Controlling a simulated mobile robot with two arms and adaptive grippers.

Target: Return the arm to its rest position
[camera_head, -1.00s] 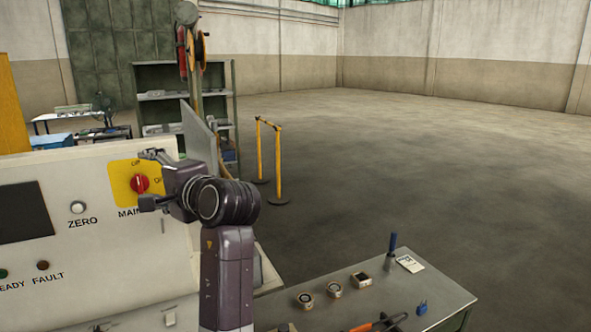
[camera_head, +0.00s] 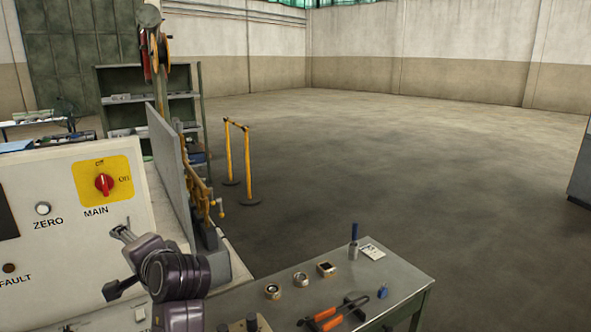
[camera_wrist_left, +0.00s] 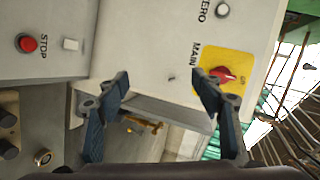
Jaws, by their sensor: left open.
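My left gripper (camera_head: 118,260) is in front of the pale control panel, below the MAIN label. Its two fingers are spread apart with nothing between them, and they also show in the left wrist view (camera_wrist_left: 162,85). The red MAIN knob (camera_head: 104,184) sits on a yellow plate (camera_head: 120,168), above and apart from the gripper. In the left wrist view the knob (camera_wrist_left: 223,75) appears beyond the right finger. My right gripper is in neither view.
An upright grey plate (camera_head: 170,165) stands beside the panel. Yellow barrier posts (camera_head: 247,165) stand behind. The floor beyond is open.

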